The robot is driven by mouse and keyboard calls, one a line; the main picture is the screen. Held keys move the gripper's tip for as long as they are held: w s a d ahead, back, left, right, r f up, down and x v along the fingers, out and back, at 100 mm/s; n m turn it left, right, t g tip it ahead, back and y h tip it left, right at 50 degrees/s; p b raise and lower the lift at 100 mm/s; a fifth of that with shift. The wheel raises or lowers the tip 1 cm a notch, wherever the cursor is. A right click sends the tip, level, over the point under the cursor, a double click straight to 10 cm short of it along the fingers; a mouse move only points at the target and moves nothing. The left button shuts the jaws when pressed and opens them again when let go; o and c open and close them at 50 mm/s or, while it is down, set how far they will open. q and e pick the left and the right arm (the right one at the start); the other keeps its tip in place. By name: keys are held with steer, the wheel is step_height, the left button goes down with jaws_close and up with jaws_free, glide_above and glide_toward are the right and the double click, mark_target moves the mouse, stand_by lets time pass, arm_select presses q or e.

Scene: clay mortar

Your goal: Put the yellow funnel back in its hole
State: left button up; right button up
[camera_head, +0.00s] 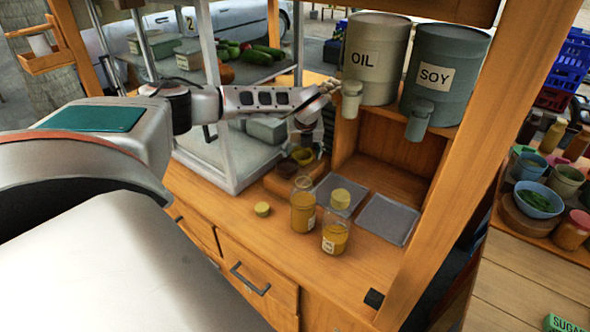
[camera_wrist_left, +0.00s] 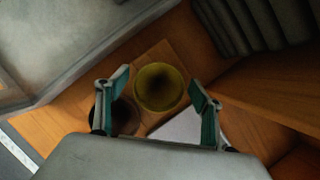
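The yellow funnel (camera_head: 302,156) is at the wooden block (camera_head: 272,184) on the counter, below my left gripper (camera_head: 306,138). In the left wrist view, the funnel shows as a round yellow rim with a dark inside (camera_wrist_left: 160,87), beyond and between my left fingertips (camera_wrist_left: 158,80). The left gripper is open and pointed down, with a gap on both sides of the funnel. A dark round opening or cup (camera_wrist_left: 125,116) lies beside the funnel, partly behind the left-side finger. I cannot tell how the funnel is seated. My right gripper is not in view.
A metal-framed case (camera_head: 232,150) is close on the left. OIL (camera_head: 375,58) and SOY (camera_head: 443,76) drums stand on a raised wooden shelf at right.

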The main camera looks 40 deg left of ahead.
arm_select(q)
steer(key=v, duration=1.2)
steer(key=shift+s+f, duration=0.1)
steer(key=shift+s, duration=0.05)
stand_by(0.4)
